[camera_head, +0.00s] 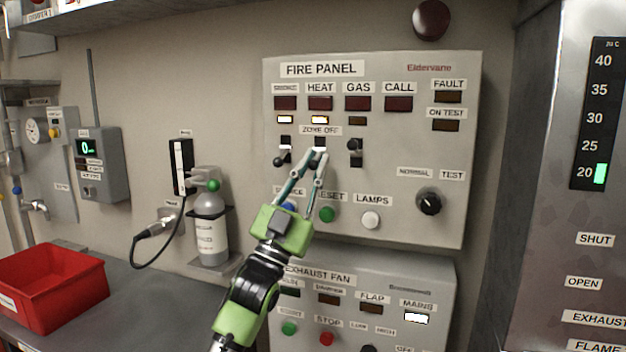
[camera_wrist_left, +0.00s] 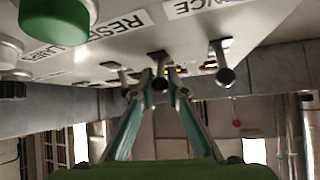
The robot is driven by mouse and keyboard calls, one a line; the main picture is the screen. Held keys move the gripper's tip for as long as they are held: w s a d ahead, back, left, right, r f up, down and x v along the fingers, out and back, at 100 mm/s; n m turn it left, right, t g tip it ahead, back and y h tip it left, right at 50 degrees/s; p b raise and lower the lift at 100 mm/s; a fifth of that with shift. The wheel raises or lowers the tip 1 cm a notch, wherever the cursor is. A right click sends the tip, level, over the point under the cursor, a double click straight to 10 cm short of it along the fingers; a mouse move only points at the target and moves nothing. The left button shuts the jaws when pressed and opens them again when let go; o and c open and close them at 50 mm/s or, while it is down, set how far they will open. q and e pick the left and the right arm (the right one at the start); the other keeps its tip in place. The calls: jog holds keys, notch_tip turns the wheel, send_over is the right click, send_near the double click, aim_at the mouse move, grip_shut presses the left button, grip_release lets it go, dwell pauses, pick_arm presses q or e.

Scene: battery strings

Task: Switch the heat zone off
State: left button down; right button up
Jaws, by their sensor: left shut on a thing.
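The fire panel (camera_head: 390,215) is on the back wall, with a row of zone-off toggle switches under the SMOKE, HEAT and GAS labels. My left gripper (camera_head: 318,154) reaches up to the middle switch, the heat zone switch (camera_head: 319,142). Its fingers are shut on that switch's lever, which shows between the fingertips in the left wrist view (camera_wrist_left: 159,83). The fingers hide much of the lever, so I cannot tell its exact position. The small heat lamp (camera_head: 319,119) above it glows yellow. My right gripper is not in view.
The smoke switch (camera_head: 284,155) and gas switch (camera_head: 355,153) stand close on either side. The small smoke lamp (camera_head: 285,119) is also lit; the gas one (camera_head: 357,121) is dark. Buttons, including a green one (camera_head: 327,214), sit below. A red bin (camera_head: 55,285) stands at left.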

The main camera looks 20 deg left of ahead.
pick_arm(q)
jog(key=shift+h, duration=0.3)
jog(key=c, duration=2)
grip_release()
jog(key=v, duration=1.2)
